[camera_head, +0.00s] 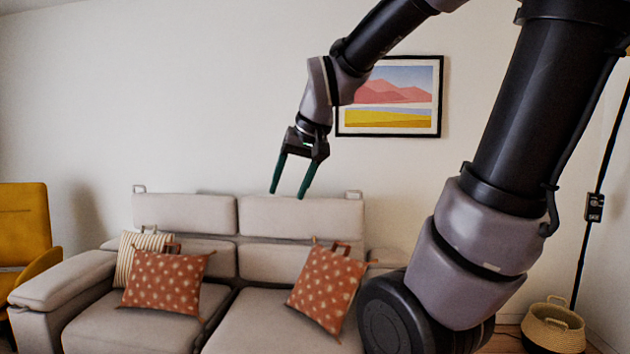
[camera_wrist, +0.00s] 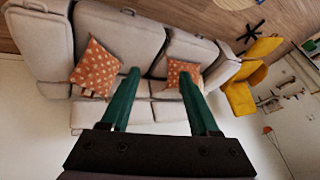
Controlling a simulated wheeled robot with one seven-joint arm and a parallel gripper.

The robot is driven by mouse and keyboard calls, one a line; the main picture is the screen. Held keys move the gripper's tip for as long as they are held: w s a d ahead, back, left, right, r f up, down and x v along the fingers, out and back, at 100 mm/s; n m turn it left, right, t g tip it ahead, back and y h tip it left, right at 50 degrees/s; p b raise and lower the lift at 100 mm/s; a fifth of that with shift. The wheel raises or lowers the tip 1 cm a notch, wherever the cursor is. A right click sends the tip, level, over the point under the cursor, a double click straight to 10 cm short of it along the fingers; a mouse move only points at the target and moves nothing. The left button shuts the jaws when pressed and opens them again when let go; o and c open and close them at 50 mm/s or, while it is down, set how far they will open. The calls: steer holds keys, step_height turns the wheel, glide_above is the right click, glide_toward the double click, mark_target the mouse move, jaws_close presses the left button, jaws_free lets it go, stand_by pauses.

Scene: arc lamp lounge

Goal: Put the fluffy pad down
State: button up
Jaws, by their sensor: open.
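My gripper (camera_head: 288,194) is open and empty, in the air with its fingers pointing down. In the head view it appears in front of the wall, above the sofa's backrest. Its green fingers also show in the wrist view (camera_wrist: 159,72), with nothing between them. One rust-red patterned cushion (camera_head: 326,287) leans tilted on the sofa's right seat. Another like it (camera_head: 165,283) leans on the left seat, partly covering a striped cushion (camera_head: 144,250). Both red cushions show in the wrist view, (camera_wrist: 97,68) and (camera_wrist: 180,72). I cannot tell which cushion is the fluffy pad.
The grey sofa (camera_head: 262,328) has bare seat between the red cushions. A yellow armchair (camera_head: 24,226) stands at the left. A woven basket (camera_head: 553,330) and a dark lamp pole (camera_head: 588,235) stand at the right. A framed picture (camera_head: 390,120) hangs behind my arm.

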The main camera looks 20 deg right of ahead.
steer(key=s+d+r+m+t, duration=0.1)
steer(key=s+d+r, duration=0.1)
steer(key=s, duration=0.6)
steer(key=shift+d+m, duration=0.15)
steer(key=shift+m, duration=0.25)
steer(key=shift+w, duration=0.1)
stand_by(0.6)
